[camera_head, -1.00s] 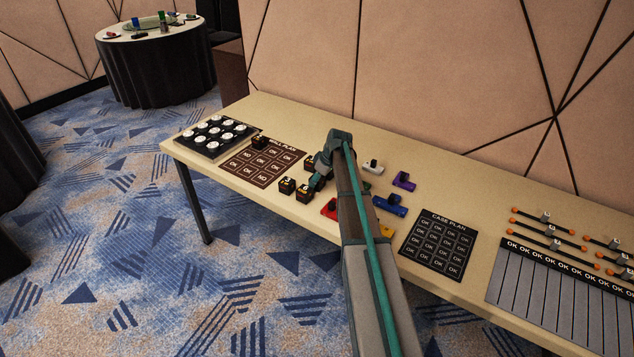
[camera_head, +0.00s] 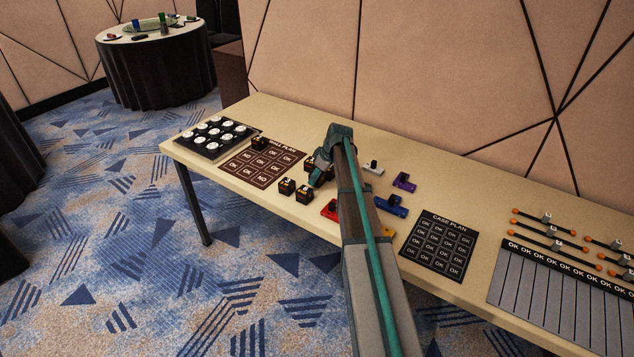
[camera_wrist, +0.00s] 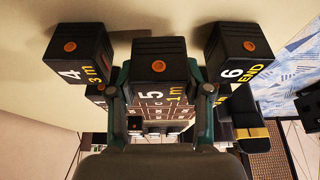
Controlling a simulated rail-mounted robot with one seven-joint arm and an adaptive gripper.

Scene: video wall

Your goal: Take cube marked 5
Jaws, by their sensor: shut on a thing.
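The cube marked 5 (camera_wrist: 156,52) is black with an orange dot and "1 m" on its side. In the wrist view it sits between the two fingers of my gripper (camera_wrist: 158,88), which is shut on it. The cube marked 4 (camera_wrist: 75,50) is to its left and the cube marked 6 (camera_wrist: 240,50) to its right, both apart from it. In the head view my gripper (camera_head: 318,178) is over the table beside small black cubes (camera_head: 287,186). Their numbers are too small to read there, and my arm hides part of this area.
The wall plan board (camera_head: 258,167) and a tray of white round pieces (camera_head: 212,136) are at the table's left. Coloured pieces, including a blue one (camera_head: 392,206), lie right of my arm. The case plan board (camera_head: 437,245) is further right. The front table edge is close to the cubes.

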